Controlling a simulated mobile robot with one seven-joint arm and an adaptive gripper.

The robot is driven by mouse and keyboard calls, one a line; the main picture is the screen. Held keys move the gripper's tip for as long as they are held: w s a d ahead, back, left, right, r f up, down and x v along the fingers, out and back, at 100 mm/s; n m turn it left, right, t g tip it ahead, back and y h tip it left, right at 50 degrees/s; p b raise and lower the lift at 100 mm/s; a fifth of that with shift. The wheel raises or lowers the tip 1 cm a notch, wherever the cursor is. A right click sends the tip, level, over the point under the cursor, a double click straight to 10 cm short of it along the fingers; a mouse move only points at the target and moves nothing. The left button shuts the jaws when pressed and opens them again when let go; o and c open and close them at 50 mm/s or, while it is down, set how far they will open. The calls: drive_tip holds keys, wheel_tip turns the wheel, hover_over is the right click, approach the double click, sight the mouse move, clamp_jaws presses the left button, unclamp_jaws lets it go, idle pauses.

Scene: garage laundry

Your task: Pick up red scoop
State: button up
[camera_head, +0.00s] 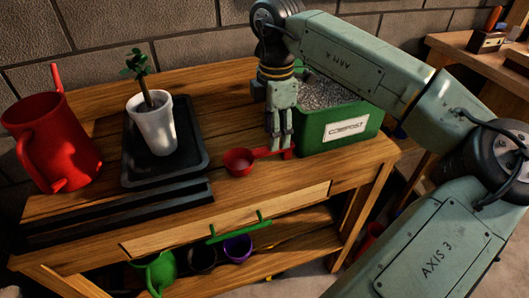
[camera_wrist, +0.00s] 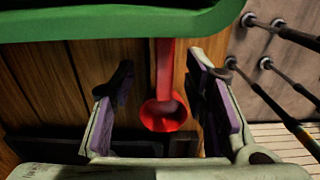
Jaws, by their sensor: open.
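The red scoop (camera_head: 240,161) lies on the wooden bench top, in front of the green compost bin (camera_head: 340,130). Its bowl is at the left and its handle runs right toward the bin's front corner. My gripper (camera_head: 280,143) points down at the scoop's handle, close to the bin. In the wrist view the scoop (camera_wrist: 165,113) shows between the two open fingers (camera_wrist: 160,105), with its bowl toward the camera's lower side and its handle running up toward the bin rim (camera_wrist: 120,20). The fingers stand apart on both sides and do not touch the scoop there.
A red watering can (camera_head: 50,145) stands at the left. A potted plant (camera_head: 153,128) stands on a black tray (camera_head: 190,170). Coloured pots (camera_head: 158,270) sit on the shelf below. The compost bin is close beside my gripper. Some bench top left of the scoop is clear.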

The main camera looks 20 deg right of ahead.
sight(260, 157)
drive_tip(key=f, duration=0.1)
drive_tip(key=f+p, duration=0.1)
drive_tip(key=f, duration=0.3)
drive_tip(key=shift+s, duration=0.25)
drive_tip(key=shift+c, duration=0.2)
clamp_jaws()
